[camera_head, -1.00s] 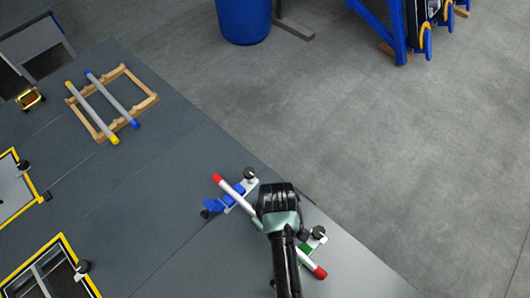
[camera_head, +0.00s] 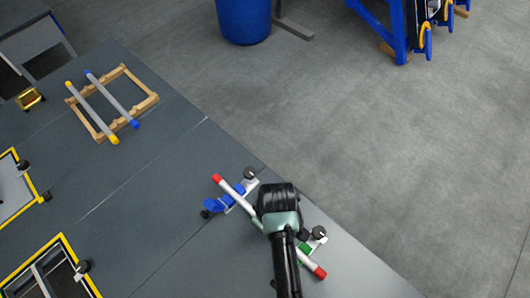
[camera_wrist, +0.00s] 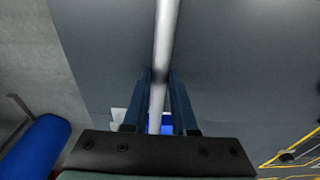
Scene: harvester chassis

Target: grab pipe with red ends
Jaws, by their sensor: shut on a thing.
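The pipe with red ends (camera_head: 232,190) lies diagonally over the table's front right part in the head view, its red tips showing on either side of my gripper. One end rests by a blue clamp holder (camera_head: 222,203), the other by a green holder (camera_head: 304,250). My gripper (camera_head: 265,222) is over the pipe's middle, and my arm hides that part. In the wrist view the pale pipe (camera_wrist: 165,40) runs between the two fingers of my gripper (camera_wrist: 162,95), which are shut on it. I cannot tell whether the pipe is clear of the holders.
A wooden rack (camera_head: 148,100) with a yellow-ended pipe (camera_head: 90,110) and a blue-ended pipe (camera_head: 112,98) stands at the back left of the table (camera_head: 150,190). Yellow-edged frames (camera_head: 50,265) are at the left. A blue barrel (camera_head: 243,20) stands on the floor beyond.

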